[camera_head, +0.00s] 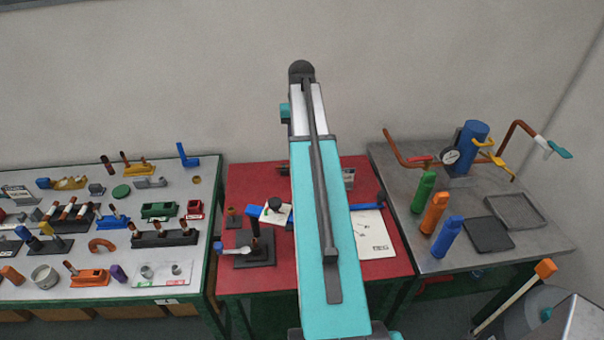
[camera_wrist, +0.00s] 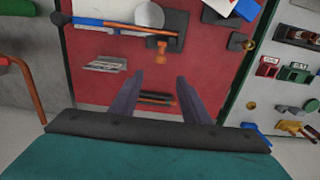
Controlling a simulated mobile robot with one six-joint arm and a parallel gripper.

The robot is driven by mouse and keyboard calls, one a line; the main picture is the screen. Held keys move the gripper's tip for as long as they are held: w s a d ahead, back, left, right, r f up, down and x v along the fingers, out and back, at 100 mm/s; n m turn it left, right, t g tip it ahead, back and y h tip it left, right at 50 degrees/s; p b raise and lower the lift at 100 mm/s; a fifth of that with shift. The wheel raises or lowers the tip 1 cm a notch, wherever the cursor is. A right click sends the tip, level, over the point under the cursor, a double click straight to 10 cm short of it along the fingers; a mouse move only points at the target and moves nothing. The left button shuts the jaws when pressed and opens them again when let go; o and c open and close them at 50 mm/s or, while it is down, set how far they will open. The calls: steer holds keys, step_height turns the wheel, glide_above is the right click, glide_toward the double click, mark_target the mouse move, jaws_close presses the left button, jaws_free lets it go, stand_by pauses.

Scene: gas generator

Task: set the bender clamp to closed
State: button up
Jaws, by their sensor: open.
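In the head view my arm hides most of the bender; the blue bar's right end (camera_head: 366,206) shows. My gripper (camera_wrist: 158,82) is open and empty, above the table's back part and apart from the bender.
The red table (camera_head: 395,262) also bears a black stand (camera_head: 252,257), a white card (camera_head: 285,215) and a printed sheet (camera_head: 377,238). The white left table (camera_head: 60,178) is crowded with parts. The grey right table (camera_head: 540,235) holds bottles (camera_head: 435,212) and a blue tank (camera_head: 470,150).

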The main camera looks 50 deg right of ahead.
steer(key=shift+f+b, duration=4.35)
steer(key=shift+f, duration=2.6)
jaws_close()
steer(key=shift+d, duration=0.15)
